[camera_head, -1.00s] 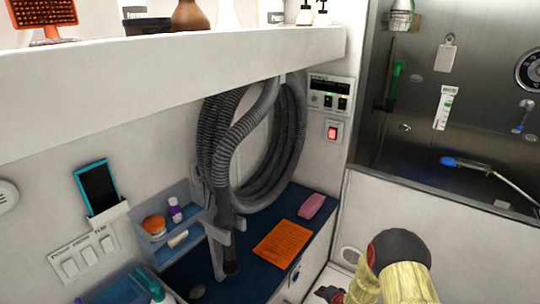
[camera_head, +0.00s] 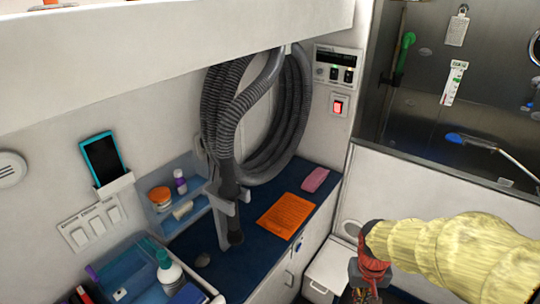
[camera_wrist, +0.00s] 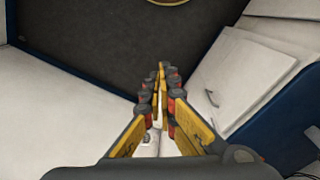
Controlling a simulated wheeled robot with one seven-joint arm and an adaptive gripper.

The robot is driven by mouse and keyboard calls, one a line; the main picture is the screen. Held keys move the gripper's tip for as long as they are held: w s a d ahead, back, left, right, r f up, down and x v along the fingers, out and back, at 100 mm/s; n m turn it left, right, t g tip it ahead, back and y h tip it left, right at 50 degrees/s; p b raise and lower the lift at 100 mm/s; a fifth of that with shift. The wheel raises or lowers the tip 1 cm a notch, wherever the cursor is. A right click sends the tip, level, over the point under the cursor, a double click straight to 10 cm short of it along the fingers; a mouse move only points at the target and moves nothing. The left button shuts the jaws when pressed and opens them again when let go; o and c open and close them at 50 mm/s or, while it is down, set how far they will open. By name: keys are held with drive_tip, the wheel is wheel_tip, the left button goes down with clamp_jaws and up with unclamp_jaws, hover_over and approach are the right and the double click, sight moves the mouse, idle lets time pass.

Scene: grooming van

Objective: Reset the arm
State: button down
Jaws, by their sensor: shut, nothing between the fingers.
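My gripper (camera_wrist: 161,70) shows in the wrist view with its yellow and dark fingers brought together at the tips and nothing between them. In the head view my gripper (camera_head: 364,292) is at the lower edge, right of the blue counter, and hangs down from my yellow-sleeved arm. Its fingertips are partly cut off there. In the wrist view it is over a dark floor area (camera_wrist: 100,45), between white surfaces, apart from anything I can make out.
The blue-topped counter (camera_head: 215,272) holds an orange sheet (camera_head: 285,215) and a pink item (camera_head: 315,180). A grey hose (camera_head: 222,130) hangs on the wall above it. A white shelf (camera_head: 150,45) juts out overhead. White cabinet doors (camera_wrist: 245,75) are at right in the wrist view.

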drive_tip(key=s+a+r+t, duration=0.2)
drive_tip(key=s+r, duration=0.2)
drive_tip(key=r, duration=0.6)
drive_tip(key=s+a+r+n+t, duration=0.1)
drive_tip(key=s+a+r+t, duration=0.2)
drive_tip(key=r, duration=0.6)
drive_tip(key=shift+s+r+y, duration=0.35)
drive_tip(key=shift+s+y, duration=0.05)
drive_tip(key=shift+s, duration=0.75)
